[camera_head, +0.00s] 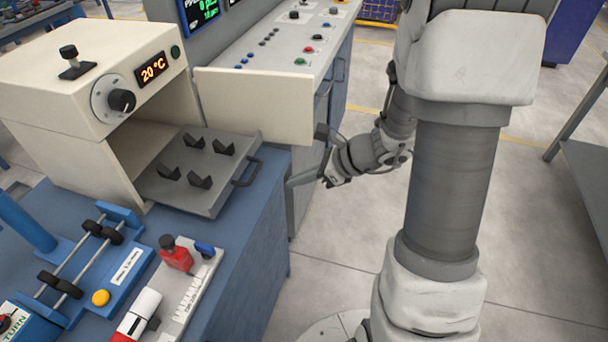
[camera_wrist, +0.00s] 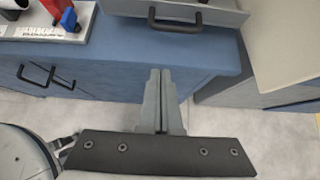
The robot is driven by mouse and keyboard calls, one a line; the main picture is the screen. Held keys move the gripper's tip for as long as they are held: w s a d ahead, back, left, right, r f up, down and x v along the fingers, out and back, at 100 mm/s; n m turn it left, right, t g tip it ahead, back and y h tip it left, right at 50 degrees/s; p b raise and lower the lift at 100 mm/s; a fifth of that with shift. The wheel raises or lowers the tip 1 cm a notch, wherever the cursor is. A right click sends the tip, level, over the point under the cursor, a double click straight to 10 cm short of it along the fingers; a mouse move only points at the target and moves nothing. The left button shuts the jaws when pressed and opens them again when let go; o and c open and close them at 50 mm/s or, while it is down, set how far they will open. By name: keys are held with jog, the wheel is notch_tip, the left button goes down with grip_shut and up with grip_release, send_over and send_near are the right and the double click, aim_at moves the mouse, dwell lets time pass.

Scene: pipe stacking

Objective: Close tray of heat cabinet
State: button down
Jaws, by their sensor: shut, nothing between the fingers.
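The heat cabinet (camera_head: 55,130) is a cream box at the left of the head view, with a dial and a display reading 20 °C. Its door (camera_head: 262,105) stands open to the right. Its grey tray (camera_head: 207,187) sticks out of the opening, with several dark holders on it and a dark handle (camera_head: 246,172) at its front. In the wrist view the tray handle (camera_wrist: 180,20) shows at the top. My gripper (camera_wrist: 161,72) is shut and empty, apart from the handle, in front of the blue bench. In the head view my gripper (camera_head: 290,183) is right of the tray, its fingertips partly unclear.
The blue bench (camera_head: 262,235) carries the cabinet. A blue roller fixture (camera_head: 90,255) and a plate with red and blue clamps (camera_head: 190,275) stand in front of the cabinet. A control console (camera_head: 300,50) is behind the door.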

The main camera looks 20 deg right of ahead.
jog(key=w+a+f, duration=0.2)
jog(key=w+a, duration=0.2)
jog(key=a, duration=0.2)
jog(key=shift+w+a+f+b, duration=0.2)
jog(key=shift+a+f+b, duration=0.1)
jog(key=shift+b, duration=0.1)
jog(key=p, duration=0.2)
send_near(163, 162)
jog(key=x, duration=0.5)
jog(key=shift+f, duration=0.2)
jog(key=shift+w, duration=0.1)
jog(key=shift+a+r, duration=0.1)
jog(key=shift+a, duration=0.05)
